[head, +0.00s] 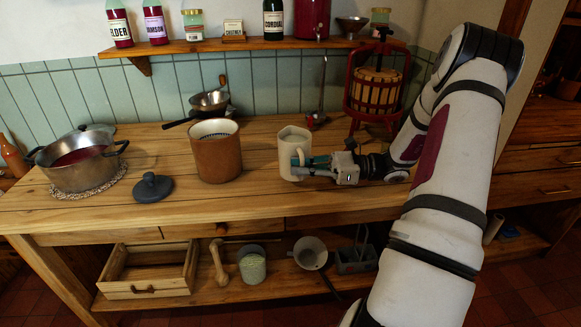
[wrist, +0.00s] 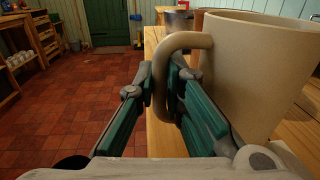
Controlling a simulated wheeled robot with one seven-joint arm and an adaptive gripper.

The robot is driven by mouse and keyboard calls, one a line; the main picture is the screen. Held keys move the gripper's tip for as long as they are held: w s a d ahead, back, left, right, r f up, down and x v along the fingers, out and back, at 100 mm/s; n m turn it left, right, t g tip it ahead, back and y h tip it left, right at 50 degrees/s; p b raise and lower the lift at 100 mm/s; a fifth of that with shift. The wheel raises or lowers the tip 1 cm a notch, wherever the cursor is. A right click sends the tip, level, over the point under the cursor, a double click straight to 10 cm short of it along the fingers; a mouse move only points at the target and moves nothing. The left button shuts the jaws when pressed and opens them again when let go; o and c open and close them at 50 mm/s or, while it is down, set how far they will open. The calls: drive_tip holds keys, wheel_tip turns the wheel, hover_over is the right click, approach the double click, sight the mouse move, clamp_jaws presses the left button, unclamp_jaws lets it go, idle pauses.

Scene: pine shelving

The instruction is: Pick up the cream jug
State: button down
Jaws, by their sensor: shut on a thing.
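The cream jug (head: 294,146) stands upright on the wooden worktop, right of the brown crock, in the head view. It also fills the right of the wrist view (wrist: 262,62), with its looped handle (wrist: 178,42) toward the middle. My gripper (head: 300,163) reaches in from the right at the jug's front. In the wrist view my gripper (wrist: 168,92) has its green-padded fingers on either side of the handle, shut on it. The jug's base looks to be at the worktop; I cannot tell whether it is lifted.
A brown crock (head: 217,158) stands left of the jug, with a dark lid (head: 153,187) and a steel pot (head: 77,166) farther left. A red fruit press (head: 376,85) stands behind my wrist. A ladle (head: 318,110) stands behind the jug. A shelf of jars (head: 215,44) runs above.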

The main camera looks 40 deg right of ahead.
drive_tip(key=s+d+r, duration=0.1)
drive_tip(key=s+d, duration=0.4)
drive_tip(key=s, duration=0.3)
drive_tip(key=shift+d, duration=0.2)
idle(0.3)
drive_tip(key=shift+r+p, duration=0.15)
drive_tip(key=shift+p, duration=0.2)
